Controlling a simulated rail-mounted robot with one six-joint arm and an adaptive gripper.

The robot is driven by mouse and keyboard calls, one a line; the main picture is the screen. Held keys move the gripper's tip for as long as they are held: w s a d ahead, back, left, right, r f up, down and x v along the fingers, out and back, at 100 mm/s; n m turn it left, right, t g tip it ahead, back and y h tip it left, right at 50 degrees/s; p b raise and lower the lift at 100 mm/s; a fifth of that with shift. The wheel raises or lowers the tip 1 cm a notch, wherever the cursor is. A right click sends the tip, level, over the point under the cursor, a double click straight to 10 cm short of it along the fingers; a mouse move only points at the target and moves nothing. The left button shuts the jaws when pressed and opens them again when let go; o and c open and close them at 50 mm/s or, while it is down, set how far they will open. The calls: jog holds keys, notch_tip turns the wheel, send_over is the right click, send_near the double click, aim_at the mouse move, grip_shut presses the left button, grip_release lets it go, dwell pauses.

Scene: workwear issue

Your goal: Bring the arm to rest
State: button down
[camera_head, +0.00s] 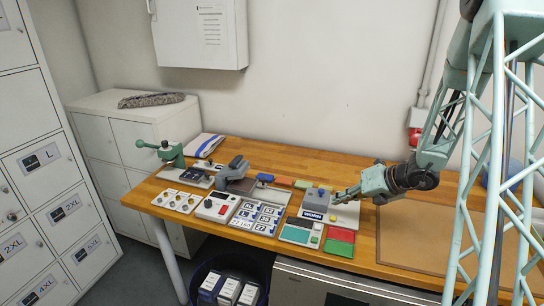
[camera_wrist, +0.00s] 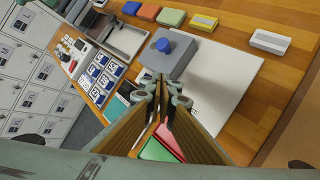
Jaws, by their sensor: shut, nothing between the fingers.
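My gripper (camera_head: 340,197) reaches in from the right, low over the wooden bench (camera_head: 405,212). Its fingers are shut and empty. In the wrist view the fingertips (camera_wrist: 165,90) meet beside a grey block with a blue knob (camera_wrist: 163,46), over a pale plate. I cannot tell whether the fingers touch anything below. Red and green pads (camera_head: 340,241) lie nearer the front edge, partly hidden behind the fingers in the wrist view.
A brown mat (camera_head: 430,243) lies clear at right. A dark bin (camera_head: 228,283) stands below. Lockers line the left.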

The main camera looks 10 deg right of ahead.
jog(key=s+a+r+n+g+y+b, duration=0.1)
jog(key=s+a+r+n+g, duration=0.1)
jog(key=s+a+r+n, duration=0.6)
jog(key=s+a+r+n+g+b, duration=0.1)
jog(key=s+a+r+n, duration=0.2)
jog(key=a+r+n, duration=0.6)
jog(key=s+a+r+n+g+h, duration=0.1)
jog(key=s+a+r+n, duration=0.2)
jog(key=s+a, duration=0.3)
jog(key=s+a+r+n+g, duration=0.1)
jog(key=s+a+r+n, duration=0.25)
jog(key=s, duration=0.35)
jog(key=s+d+r+n+h+b, duration=0.1)
jog(key=s+d+r+n+h, duration=0.1)
jog(key=s+n, duration=0.5)
jog(key=s+d+r+n+t+h+b, duration=0.1)
jog(key=s+d+r+n+h, duration=0.1)
jog(key=s+n, duration=0.6)
jog(key=shift+s+d+r+h, duration=0.45)
jog(key=shift+s+h, duration=0.15)
jog(key=shift+s, duration=2.7)
